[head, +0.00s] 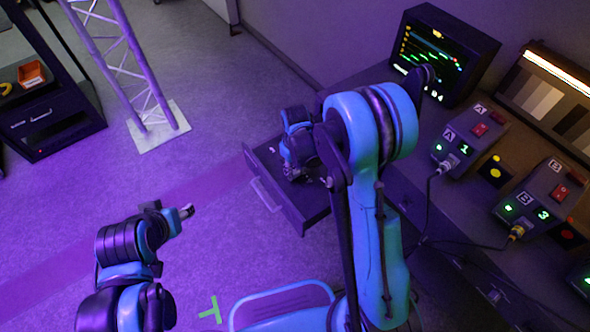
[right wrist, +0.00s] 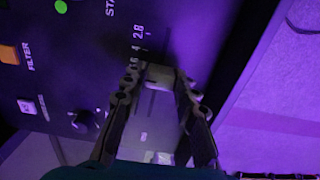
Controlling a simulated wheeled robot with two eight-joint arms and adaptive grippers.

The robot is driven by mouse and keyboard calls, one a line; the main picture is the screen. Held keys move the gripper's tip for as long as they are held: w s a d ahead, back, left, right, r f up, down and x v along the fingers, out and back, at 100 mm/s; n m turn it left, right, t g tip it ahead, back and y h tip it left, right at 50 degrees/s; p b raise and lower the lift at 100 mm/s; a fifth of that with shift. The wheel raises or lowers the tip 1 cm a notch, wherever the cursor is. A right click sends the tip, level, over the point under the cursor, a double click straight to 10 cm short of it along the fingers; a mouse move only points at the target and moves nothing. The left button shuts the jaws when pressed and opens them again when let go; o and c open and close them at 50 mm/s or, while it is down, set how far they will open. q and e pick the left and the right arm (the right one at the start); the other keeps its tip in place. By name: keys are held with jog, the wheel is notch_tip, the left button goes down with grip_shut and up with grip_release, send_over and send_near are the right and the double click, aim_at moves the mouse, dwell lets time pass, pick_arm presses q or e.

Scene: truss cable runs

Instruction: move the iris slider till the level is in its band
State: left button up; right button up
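In the right wrist view the iris slider's pale cap (right wrist: 158,77) sits beside a scale with 2.8, 4 and 5.6 on a dark panel (right wrist: 75,75). My right gripper's (right wrist: 158,72) two fingertips are on either side of the cap and appear closed on it. In the head view my right gripper (head: 297,165) is over the pulled-out dark drawer panel (head: 310,208); the slider is hidden there. A monitor (head: 440,58) shows green, yellow and red marks; I cannot tell the level against its band. My left gripper (head: 187,211) is over open floor, far from the panel.
An orange button (right wrist: 9,54) marked FILTER and a dark knob (right wrist: 84,121) are on the panel near my right gripper. Control boxes A (head: 470,140) and B (head: 538,197) with cables stand on the desk. A truss (head: 125,65) and a dark cart (head: 48,118) stand at left.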

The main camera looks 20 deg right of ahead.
aim_at(295, 171)
jog(key=shift+o, duration=1.3)
notch_tip(295, 171, up, 12)
